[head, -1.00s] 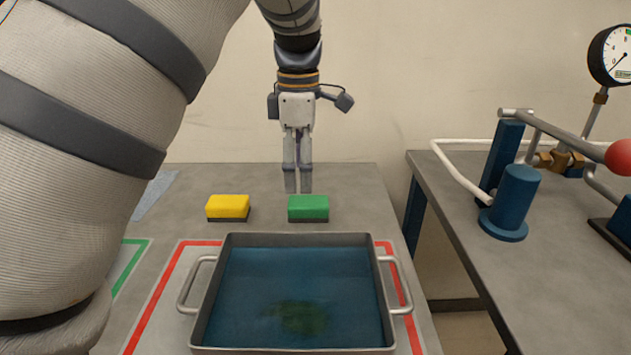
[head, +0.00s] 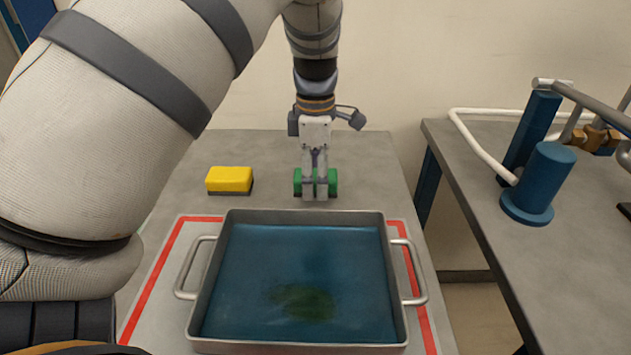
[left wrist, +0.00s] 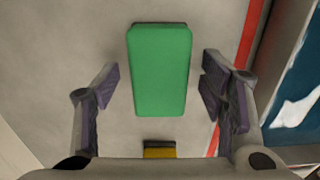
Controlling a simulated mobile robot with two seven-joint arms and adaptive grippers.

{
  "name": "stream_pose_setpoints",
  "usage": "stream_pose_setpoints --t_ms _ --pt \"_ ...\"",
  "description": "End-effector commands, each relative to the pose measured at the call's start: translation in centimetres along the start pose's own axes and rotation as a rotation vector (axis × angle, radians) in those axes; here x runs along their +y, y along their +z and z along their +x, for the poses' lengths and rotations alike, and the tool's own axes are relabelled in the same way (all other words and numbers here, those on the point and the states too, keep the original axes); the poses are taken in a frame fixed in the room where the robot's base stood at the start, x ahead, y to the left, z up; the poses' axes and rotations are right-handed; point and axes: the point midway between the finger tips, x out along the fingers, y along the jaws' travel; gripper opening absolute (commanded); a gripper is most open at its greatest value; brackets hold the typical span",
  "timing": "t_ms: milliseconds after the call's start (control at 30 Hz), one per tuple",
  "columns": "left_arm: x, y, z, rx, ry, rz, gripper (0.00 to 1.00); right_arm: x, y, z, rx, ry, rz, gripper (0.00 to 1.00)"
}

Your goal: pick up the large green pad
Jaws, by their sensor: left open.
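The large green pad (head: 333,181) lies on the grey bench behind the metal tray, to the right of the yellow pad. In the head view my left gripper (head: 315,190) is down over it, and its fingers hide part of the pad. In the left wrist view the green pad (left wrist: 160,70) lies lengthwise between the open fingers of my left gripper (left wrist: 161,88). A gap shows on each side, so neither finger seems to touch it. My right gripper is not in view.
The yellow pad (head: 229,180) sits to the left on the same bench. A metal tray (head: 300,217) with side handles and blue liquid stands in front, inside a red outline (head: 157,275). A second bench (head: 510,250) with blue posts and pipes stands at the right, across a gap.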

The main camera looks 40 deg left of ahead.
Motion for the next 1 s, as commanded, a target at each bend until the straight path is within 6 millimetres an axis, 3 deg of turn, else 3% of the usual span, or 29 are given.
stream_pose_setpoints --t_ms 200,433,767,867,967,1000 --pt "0.0 0.0 0.1 -0.001 0.001 0.000 0.65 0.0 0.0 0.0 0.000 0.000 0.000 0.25" --pt "0.0 0.0 0.1 -0.001 0.001 0.000 0.14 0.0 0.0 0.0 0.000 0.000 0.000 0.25" --pt "0.1 0.0 -0.1 -0.001 0.002 0.001 0.14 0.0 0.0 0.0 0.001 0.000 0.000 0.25" --pt "0.1 0.1 -1.2 -0.001 0.003 0.002 0.14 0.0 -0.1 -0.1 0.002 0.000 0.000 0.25" --pt "0.1 0.1 -3.2 -0.002 0.006 0.001 0.14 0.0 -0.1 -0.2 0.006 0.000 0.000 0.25" --pt "-0.7 0.1 -4.4 -0.005 0.008 0.001 0.14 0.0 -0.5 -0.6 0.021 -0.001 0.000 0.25"
